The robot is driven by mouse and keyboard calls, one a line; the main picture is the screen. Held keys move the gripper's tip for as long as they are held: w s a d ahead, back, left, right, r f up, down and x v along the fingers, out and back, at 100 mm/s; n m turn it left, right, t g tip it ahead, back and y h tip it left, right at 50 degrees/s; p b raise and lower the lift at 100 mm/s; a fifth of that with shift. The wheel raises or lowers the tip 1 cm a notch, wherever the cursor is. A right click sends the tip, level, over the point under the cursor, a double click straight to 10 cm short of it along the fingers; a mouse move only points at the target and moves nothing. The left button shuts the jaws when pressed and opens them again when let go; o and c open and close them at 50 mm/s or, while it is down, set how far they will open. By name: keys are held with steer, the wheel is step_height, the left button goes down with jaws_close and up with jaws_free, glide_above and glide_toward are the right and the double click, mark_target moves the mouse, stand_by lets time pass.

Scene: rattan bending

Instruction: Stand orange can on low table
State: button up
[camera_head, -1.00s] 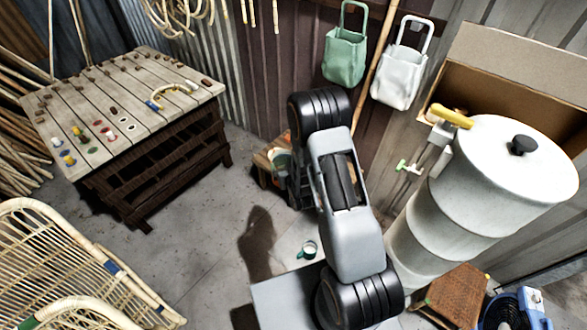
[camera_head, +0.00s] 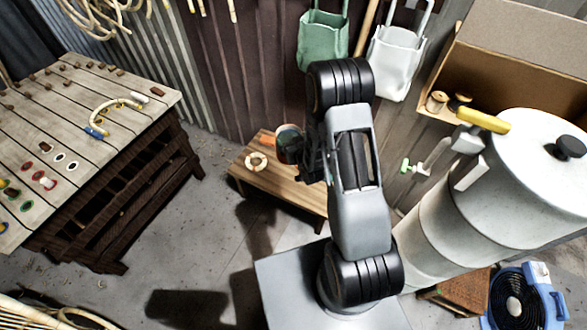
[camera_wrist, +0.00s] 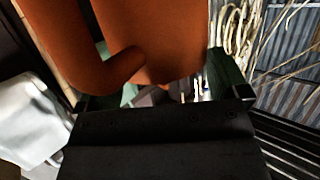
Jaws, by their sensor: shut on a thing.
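The orange can (camera_head: 283,147) is at my gripper (camera_head: 308,157) in the head view, partly hidden by my arm. In the wrist view, the orange can (camera_wrist: 150,35) fills the upper middle, with a curved handle or spout. My gripper (camera_wrist: 165,82) is shut on it, with green fingers on either side. The low table (camera_head: 300,192) is a small wooden table in the middle of the head view. The can appears over or beside its back part. I cannot tell whether the can touches the tabletop.
A pale ring (camera_head: 256,161) lies on the low table's left part. A workbench (camera_head: 75,110) stands left, a tall white drum (camera_head: 470,210) right. Green (camera_head: 323,42) and white (camera_head: 396,62) holders hang behind. The low table's front part looks clear.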

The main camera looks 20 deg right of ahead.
steer(key=s+d+f+n+g+y+b, duration=0.15)
steer(key=d+f+b, duration=0.25)
steer(key=f+b, duration=0.65)
steer(key=s+d+f+n+y+b, duration=0.2)
steer(key=s+d+f+y+b, duration=0.1)
steer(key=f+b, duration=0.8)
steer(key=s+d+f+n+y+b, duration=0.2)
steer(key=d+f+b, duration=0.2)
steer(key=f+b, duration=0.7)
steer(key=w+d+f+b, duration=0.1)
steer(key=w+f+b, duration=0.8)
steer(key=w+f, duration=0.2)
steer(key=shift+w+d, duration=0.3)
steer(key=shift+w, duration=0.95)
steer(key=shift+f+h+b, duration=0.15)
steer(key=shift+h+b, duration=0.1)
steer(key=shift+b, duration=0.1)
steer(key=o, duration=1.5)
steer(key=shift+f+m, duration=0.1)
steer(key=shift+m, duration=0.15)
